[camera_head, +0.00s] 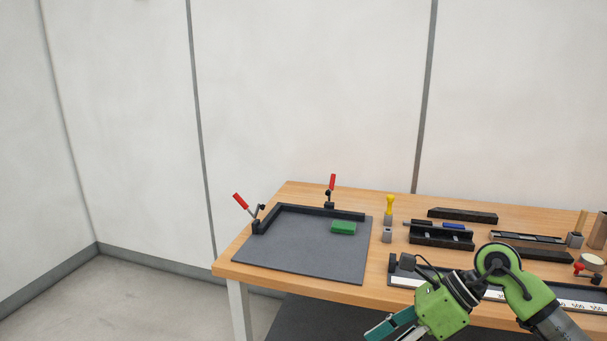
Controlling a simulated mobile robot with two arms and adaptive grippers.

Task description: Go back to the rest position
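My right arm comes in from the lower right, in front of the workbench. Its green gripper (396,330) points down and left at the bottom edge of the head view. A teal finger and a greyish part show, but the tips are partly cut off by the frame. I cannot tell whether it is open or shut, or whether it holds anything. My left gripper is not in view.
The wooden workbench (260,255) holds a dark grey mat (300,250) with a black corner fence (315,210), two red-handled clamps (332,183) and a green block (343,227). A yellow-handled tool (390,205), black fixtures (440,237) and a ruler (583,305) lie right. Floor left is clear.

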